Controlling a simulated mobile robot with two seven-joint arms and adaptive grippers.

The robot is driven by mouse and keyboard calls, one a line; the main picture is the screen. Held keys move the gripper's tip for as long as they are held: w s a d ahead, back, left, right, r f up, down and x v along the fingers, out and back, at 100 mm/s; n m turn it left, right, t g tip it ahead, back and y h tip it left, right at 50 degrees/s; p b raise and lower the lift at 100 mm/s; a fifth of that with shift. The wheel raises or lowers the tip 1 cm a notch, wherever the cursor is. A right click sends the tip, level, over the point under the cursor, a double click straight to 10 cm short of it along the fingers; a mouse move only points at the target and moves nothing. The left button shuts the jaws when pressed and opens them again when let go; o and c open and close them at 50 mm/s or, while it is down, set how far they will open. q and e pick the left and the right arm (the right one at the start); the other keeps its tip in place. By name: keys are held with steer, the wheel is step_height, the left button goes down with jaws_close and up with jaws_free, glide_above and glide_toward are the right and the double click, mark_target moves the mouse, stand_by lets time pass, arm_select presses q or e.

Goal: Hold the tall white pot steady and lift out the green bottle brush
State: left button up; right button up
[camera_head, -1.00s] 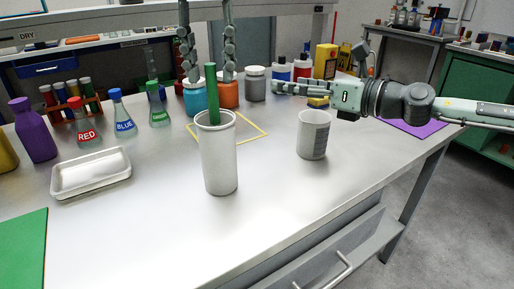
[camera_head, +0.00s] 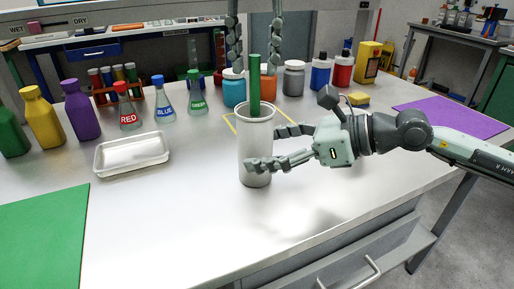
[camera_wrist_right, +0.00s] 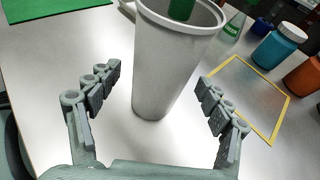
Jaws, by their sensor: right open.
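The tall white pot (camera_head: 257,145) stands upright on the bench, and the green bottle brush (camera_head: 255,84) sticks up out of it. My left gripper (camera_head: 256,70) points down from above, its fingers apart on either side of the brush handle, not visibly touching it. My right gripper (camera_head: 264,149) is open, its fingers reaching around the pot from the right. In the right wrist view, the pot (camera_wrist_right: 170,65) stands between the open fingers (camera_wrist_right: 158,77) with gaps on both sides, and the lower brush handle (camera_wrist_right: 181,9) shows in its mouth. The part of the brush inside the pot is hidden.
A yellow square outline (camera_head: 229,122) lies behind the pot. The turquoise jar (camera_head: 234,90), orange jar (camera_head: 266,88) and grey jar (camera_head: 293,80) stand further back. Labelled flasks and a white tray (camera_head: 132,154) are left.

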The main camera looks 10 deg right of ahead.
steer(key=shift+x, duration=1.3)
steer(key=shift+c, duration=0.6)
steer(key=c, duration=1.1)
steer(key=shift+c, duration=0.2)
